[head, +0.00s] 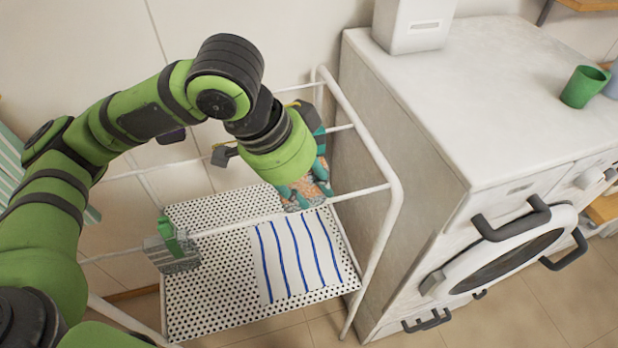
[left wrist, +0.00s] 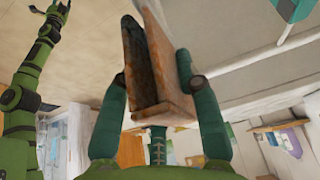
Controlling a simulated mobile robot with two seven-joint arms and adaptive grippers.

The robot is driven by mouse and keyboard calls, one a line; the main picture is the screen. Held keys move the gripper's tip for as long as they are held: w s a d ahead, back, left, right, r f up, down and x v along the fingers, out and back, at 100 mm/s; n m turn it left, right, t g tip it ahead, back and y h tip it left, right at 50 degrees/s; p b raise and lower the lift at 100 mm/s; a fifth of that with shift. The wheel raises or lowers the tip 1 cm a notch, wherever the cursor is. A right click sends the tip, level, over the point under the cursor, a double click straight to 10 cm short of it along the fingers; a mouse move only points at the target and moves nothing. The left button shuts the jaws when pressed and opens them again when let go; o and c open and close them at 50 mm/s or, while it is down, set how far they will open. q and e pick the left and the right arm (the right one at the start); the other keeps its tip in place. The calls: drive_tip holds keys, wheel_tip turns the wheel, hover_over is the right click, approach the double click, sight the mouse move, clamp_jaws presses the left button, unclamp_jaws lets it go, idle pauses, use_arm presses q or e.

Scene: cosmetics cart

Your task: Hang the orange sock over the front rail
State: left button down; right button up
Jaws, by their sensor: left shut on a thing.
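The orange sock (head: 301,191), speckled orange and grey, is pinched in my left gripper (head: 308,188), whose teal fingers point down. In the left wrist view the sock (left wrist: 170,95) shows as a folded brown-orange piece between the fingers of this gripper (left wrist: 156,80). In the head view the sock is close to the front rail (head: 236,226), at its far side in the picture; I cannot tell whether they touch. My gripper hides part of the sock. A green arm, likely my right one, shows at the left of the left wrist view; its gripper (left wrist: 55,10) is small.
A grey cloth (head: 170,262) with a green peg (head: 169,236) hangs on the front rail's left part. A blue-striped white cloth (head: 300,262) is below the rail, left of the cart's right post (head: 386,232). A white washing machine (head: 440,150) stands close on the right.

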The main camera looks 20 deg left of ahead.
use_arm(q)
drive_tip(key=shift+f, duration=0.65)
drive_tip(key=c, duration=2)
unclamp_jaws()
drive_tip(key=shift+f+b, duration=1.9)
drive_tip(key=shift+f, duration=1.8)
drive_tip(key=o, duration=1.2)
